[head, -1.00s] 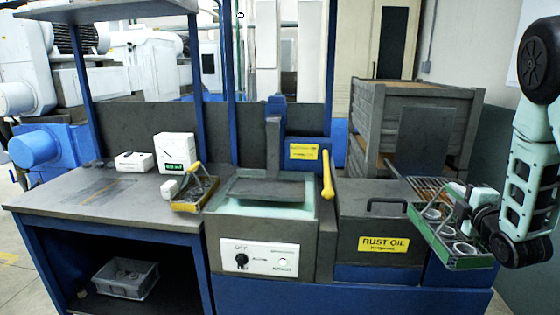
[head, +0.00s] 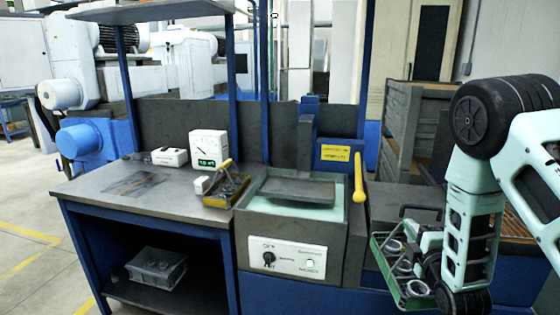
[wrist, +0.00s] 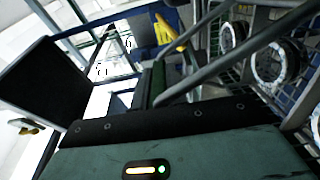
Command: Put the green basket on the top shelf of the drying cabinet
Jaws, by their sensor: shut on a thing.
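The green basket (head: 381,273) hangs in front of the right part of the workbench in the head view, tilted, with several metal rings in it. My gripper (head: 428,243) is shut on its handle. In the wrist view the basket's wire side (wrist: 303,100) and rings fill the right, and its grey handle bars cross the picture near my gripper. My arm hides part of the basket's right side. I cannot make out a drying cabinet or its top shelf in these views.
Slatted wooden crates (head: 412,115) stand behind my arm. Open floor (head: 30,215) lies at left.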

